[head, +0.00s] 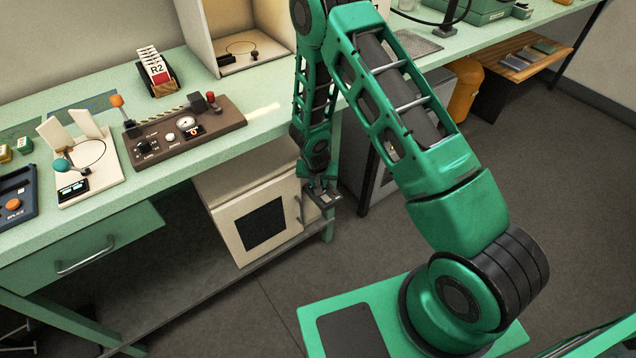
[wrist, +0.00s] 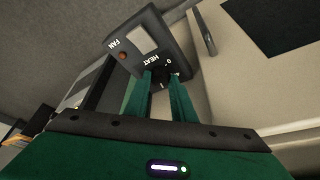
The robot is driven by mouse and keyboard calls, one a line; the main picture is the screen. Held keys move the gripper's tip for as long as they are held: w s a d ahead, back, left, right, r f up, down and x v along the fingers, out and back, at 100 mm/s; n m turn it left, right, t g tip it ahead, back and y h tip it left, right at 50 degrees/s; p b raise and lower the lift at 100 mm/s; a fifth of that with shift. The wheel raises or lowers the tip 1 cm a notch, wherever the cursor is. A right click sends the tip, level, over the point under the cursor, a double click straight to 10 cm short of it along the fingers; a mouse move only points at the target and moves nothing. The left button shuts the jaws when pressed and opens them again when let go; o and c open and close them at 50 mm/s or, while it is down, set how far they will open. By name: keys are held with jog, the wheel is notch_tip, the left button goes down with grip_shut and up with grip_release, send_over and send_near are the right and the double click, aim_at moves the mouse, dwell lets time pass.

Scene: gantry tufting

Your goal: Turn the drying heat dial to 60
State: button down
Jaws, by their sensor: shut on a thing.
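The heat dial (wrist: 163,75) is a small dark knob on a dark control panel (wrist: 176,35), under the printed word HEAT in the wrist view. My gripper (wrist: 165,80) has its two green fingers on either side of the dial and is shut on it. The fingers and shadow hide most of the dial, and its pointer setting cannot be read; a 0 mark shows beside it. In the head view my gripper (head: 324,196) is low beside the cream drying cabinet (head: 212,212), below the bench; I cannot make out the dial there.
The panel also has a FAN label, a pale square (wrist: 142,39) and a red-brown button (wrist: 122,56). The cabinet door has a dark window (head: 260,224) and a handle (head: 299,209) close to my gripper. The green bench (head: 236,152) overhangs it. Open floor lies in front.

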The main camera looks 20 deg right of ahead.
jog(key=shift+a+m, duration=0.1)
jog(key=shift+m, duration=0.7)
jog(key=shift+h, duration=0.3)
jog(key=c, duration=1.5)
grip_release()
jog(key=v, duration=1)
jog(key=shift+a+r, duration=0.1)
jog(key=shift+r, duration=0.25)
